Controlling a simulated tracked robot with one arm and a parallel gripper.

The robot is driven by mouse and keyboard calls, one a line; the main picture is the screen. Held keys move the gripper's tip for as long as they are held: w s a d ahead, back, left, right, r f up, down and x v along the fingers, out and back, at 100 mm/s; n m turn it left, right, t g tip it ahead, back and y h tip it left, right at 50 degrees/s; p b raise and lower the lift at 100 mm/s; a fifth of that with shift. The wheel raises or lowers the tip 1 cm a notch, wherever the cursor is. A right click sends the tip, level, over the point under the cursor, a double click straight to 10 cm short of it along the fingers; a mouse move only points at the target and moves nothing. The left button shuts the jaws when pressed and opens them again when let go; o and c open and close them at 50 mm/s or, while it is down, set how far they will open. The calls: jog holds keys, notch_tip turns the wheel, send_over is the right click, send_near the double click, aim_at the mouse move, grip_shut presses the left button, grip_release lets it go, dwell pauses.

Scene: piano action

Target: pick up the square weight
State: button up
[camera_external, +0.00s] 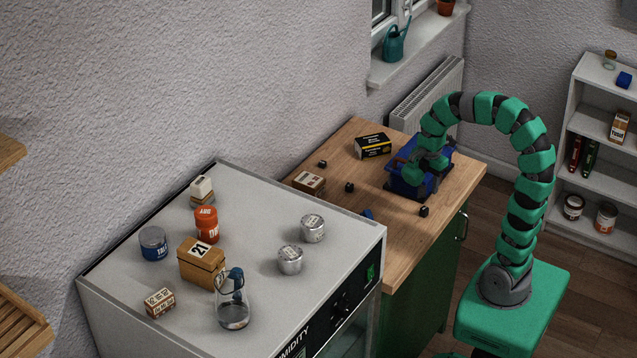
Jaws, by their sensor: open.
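Small black cubes lie on the wooden worktop: one (322,163) at the back left, one (349,187) left of the blue object, and one (423,211) near the front edge. They are too small to tell which, if any, is the square weight. My green and black arm arches over from the right. My gripper (417,172) is open, low over the blue object (399,182) on the worktop. My arm partly hides that object, and the fingertips and anything between them are hard to make out.
A brown box (309,182) lies at the worktop's left. The white cabinet (262,203) beside it carries silver tins (313,228), a wooden block (201,263) and a glass jar (233,311). A radiator (428,97) is behind.

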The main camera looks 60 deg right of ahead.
send_over(425, 208)
notch_tip(425, 208, down, 5)
jog(key=shift+r, duration=0.2)
jog(key=f+b, duration=0.1)
jog(key=f, duration=0.4)
jog(key=shift+d+b, duration=0.2)
jog(key=shift+b, duration=0.1)
grip_shut()
